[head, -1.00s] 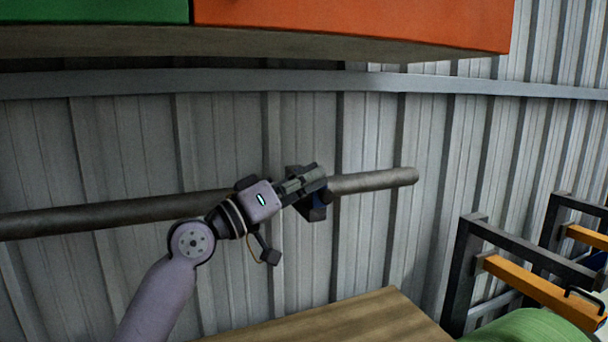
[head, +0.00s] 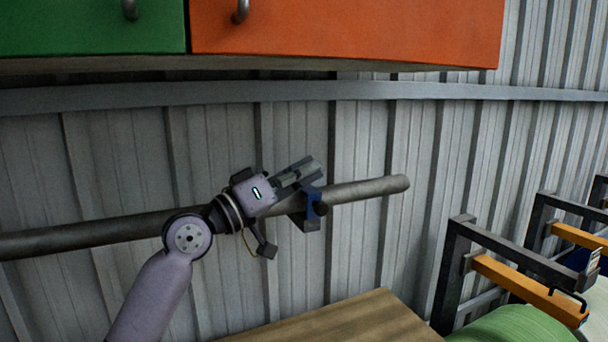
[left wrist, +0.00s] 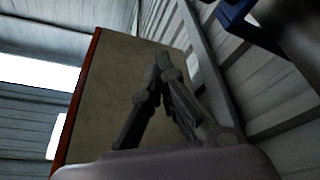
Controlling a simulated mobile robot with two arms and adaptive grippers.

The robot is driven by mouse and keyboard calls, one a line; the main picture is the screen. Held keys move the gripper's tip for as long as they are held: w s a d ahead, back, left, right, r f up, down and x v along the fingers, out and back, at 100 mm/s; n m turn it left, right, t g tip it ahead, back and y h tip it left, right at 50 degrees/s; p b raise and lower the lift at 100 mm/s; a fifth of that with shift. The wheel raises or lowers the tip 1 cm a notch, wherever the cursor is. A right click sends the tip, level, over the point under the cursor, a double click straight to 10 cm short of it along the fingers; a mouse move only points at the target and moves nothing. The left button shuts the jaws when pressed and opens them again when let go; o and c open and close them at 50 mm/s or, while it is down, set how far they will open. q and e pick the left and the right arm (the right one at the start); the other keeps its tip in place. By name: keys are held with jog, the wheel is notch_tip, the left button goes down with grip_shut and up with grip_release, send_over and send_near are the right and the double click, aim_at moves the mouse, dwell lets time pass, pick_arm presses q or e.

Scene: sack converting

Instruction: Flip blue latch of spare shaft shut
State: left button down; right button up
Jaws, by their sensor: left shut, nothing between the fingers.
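The spare shaft (head: 365,188) is a long grey bar that runs across in front of the wall. A dark bracket (head: 305,223) holds it near its right end. The blue latch (head: 312,204) sits at this bracket, against the shaft, partly hidden by my wrist; I cannot tell whether it is fully shut. A blue part, probably the latch, shows at the top of the left wrist view (left wrist: 235,12). My left gripper (head: 314,164) is shut and empty, just above the shaft and latch. Its fingertips meet in the left wrist view (left wrist: 163,68). My right gripper is not in view.
An orange cabinet (head: 350,30) and a green one (head: 90,25) hang above the shaft. A wooden top (head: 340,322) lies below. Dark frames with orange bars (head: 525,288) and a green roll (head: 510,325) stand at the right. A corrugated wall is behind.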

pick_arm(q)
jog(key=w+a+b+v, duration=0.1)
jog(key=b+v, duration=0.1)
jog(key=v, duration=0.7)
jog(key=shift+w+a+f+b, duration=0.15)
jog(key=shift+a+f+b, duration=0.15)
jog(key=shift+f, duration=0.1)
jog(key=shift+f, duration=0.1)
